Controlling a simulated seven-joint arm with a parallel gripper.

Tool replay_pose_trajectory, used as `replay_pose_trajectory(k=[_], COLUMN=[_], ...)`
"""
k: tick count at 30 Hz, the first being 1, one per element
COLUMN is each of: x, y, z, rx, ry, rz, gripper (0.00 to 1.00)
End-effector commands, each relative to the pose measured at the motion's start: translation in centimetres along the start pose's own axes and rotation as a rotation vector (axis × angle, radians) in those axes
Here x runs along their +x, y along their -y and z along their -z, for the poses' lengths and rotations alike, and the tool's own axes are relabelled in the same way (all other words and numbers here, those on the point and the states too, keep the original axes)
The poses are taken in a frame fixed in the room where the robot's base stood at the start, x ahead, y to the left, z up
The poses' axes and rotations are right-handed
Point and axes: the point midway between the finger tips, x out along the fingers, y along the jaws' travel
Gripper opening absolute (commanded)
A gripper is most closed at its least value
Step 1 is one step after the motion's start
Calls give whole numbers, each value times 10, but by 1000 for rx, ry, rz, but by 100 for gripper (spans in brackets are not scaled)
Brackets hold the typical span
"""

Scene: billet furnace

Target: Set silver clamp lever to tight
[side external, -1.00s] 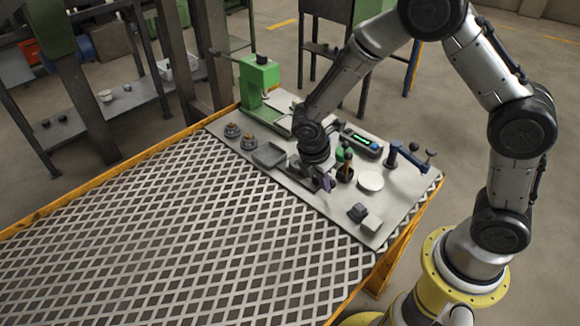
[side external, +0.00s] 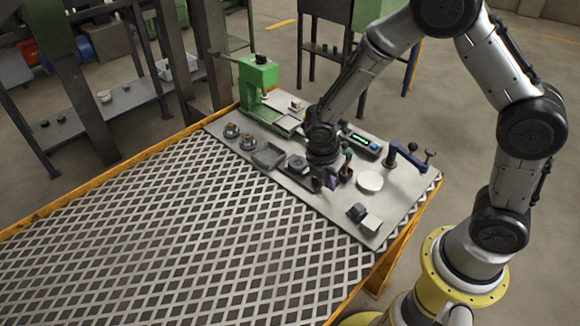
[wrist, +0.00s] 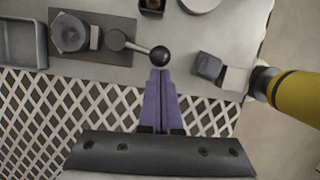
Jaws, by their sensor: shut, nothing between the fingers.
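The clamp shows in the wrist view as a dark base plate (wrist: 90,52) with a round grey body (wrist: 69,33) on it. Its lever (wrist: 135,46) runs rightward from a round pivot to a black ball knob (wrist: 160,56), past the plate's right edge. In the side view the clamp's round top (side external: 297,163) shows just left of my gripper (side external: 325,186), which hides the lever. In the wrist view my gripper (wrist: 160,74) has its purple fingers closed together and empty. The tips are right at the knob's lower side; I cannot tell whether they touch it.
A shallow grey tray (wrist: 22,45) lies left of the clamp. Small grey blocks (wrist: 222,73) stand to the right, near the panel edge. A green press (side external: 257,75), a white disc (side external: 370,181) and a blue-handled fixture (side external: 408,155) stand on the panel. The mesh table is clear.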

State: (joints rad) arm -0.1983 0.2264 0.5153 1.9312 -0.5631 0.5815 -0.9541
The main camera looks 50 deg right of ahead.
Motion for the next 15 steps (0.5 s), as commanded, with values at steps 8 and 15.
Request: replay_pose_trajectory(k=[8, 15], x=[-12, -57], y=[-2, -5], z=[22, 36], rx=[-4, 1], ry=[0, -1], rz=[-3, -7], gripper=[0, 0])
